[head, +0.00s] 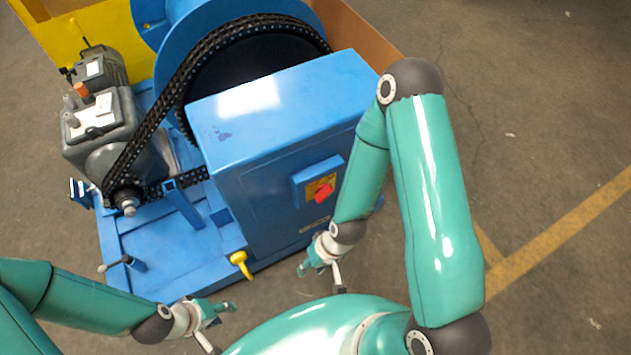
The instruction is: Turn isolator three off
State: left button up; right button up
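A red rotary knob (324,193) sits on a yellow plate on a small blue switch box (303,192). This switch box is on the front face of the large blue cabinet (280,120). I cannot read a number on it or tell the knob's exact setting. My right gripper (304,269) is below the knob, apart from it, in front of the cabinet's lower part. My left gripper (228,306) is further left and lower, near the front edge of the blue base, away from the knob. The fingers of both are too small to tell open from shut.
A black chain (160,110) runs from a large wheel to a small sprocket beside a grey motor and gearbox (100,120). A yellow hook-like part (240,262) stands at the blue base's (165,275) front edge. Open floor (540,140) lies to the right.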

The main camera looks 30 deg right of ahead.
aim_at(322, 192)
jog(key=z, duration=1.3)
jog(key=i, duration=0.1)
jog(key=u, duration=3)
jog(key=k, duration=1.1)
jog(key=z, duration=3.45)
jog(key=k, duration=0.1)
jog(key=u, duration=1.75)
